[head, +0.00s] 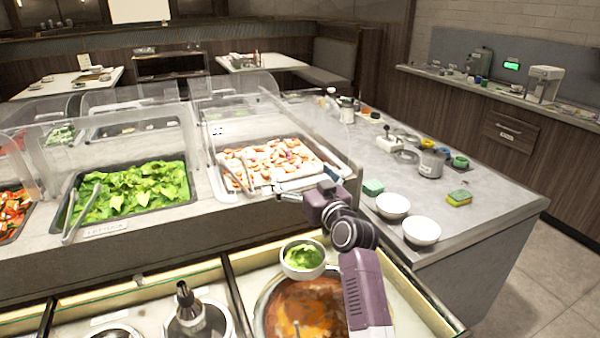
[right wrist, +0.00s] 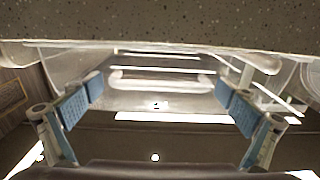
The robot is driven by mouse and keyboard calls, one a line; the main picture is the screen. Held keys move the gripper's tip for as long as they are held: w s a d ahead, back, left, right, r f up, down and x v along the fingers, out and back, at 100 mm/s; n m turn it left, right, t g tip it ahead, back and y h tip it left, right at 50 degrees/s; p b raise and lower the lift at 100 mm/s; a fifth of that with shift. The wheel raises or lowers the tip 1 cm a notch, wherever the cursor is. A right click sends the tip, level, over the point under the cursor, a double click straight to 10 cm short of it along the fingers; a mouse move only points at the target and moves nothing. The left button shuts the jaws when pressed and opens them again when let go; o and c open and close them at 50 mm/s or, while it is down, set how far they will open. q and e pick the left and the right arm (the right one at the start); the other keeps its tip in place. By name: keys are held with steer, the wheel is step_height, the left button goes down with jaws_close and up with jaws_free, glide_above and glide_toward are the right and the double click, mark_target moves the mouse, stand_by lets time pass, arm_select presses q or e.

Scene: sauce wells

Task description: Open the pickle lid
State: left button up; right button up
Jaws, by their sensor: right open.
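I cannot read a pickle label, so I cannot tell for sure which lid is the pickle lid. A clear plastic cover (head: 238,108) stands over a pan of pink and white slices (head: 275,160) in the head view. My right gripper (head: 284,196) is at the front edge of that pan, its arm reaching up from the lower right. In the right wrist view its blue-padded fingers (right wrist: 157,103) are spread with nothing held between them. A clear panel with a pale bar (right wrist: 160,82) shows beyond them; contact cannot be told. My left gripper is out of view.
Tongs (head: 240,172) lie over the slices. A lettuce pan (head: 62,208) is to the left. Two white bowls (head: 422,231) stand on the right counter.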

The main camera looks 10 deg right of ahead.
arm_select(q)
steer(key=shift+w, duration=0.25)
arm_select(e)
steer(key=shift+w, duration=0.2)
steer(key=shift+c, duration=0.6)
